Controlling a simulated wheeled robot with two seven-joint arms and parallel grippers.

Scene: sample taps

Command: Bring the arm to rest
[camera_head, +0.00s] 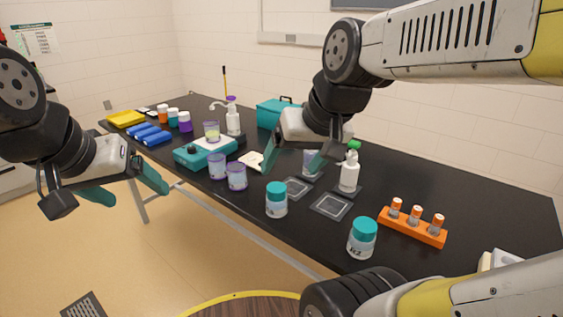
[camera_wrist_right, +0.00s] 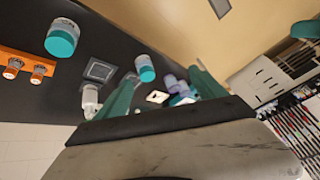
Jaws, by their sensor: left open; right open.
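My right gripper (camera_head: 294,160) is open, with its teal fingers hanging over the middle of the black bench (camera_head: 480,205). No object sits clearly between its fingers; a clear cup (camera_head: 311,163) stands partly hidden behind one finger. In the right wrist view its two fingers (camera_wrist_right: 163,95) are spread apart above the bench items. My left gripper (camera_head: 128,185) is open and empty, out over the floor in front of the bench's left part.
Near the right gripper stand a white dropper bottle (camera_head: 349,173), a teal-lidded jar (camera_head: 276,200) and purple-rimmed cups (camera_head: 237,177). Another jar (camera_head: 362,238) and an orange vial rack (camera_head: 412,227) stand to the right. A teal scale (camera_head: 204,152) and teal box (camera_head: 274,112) are farther back.

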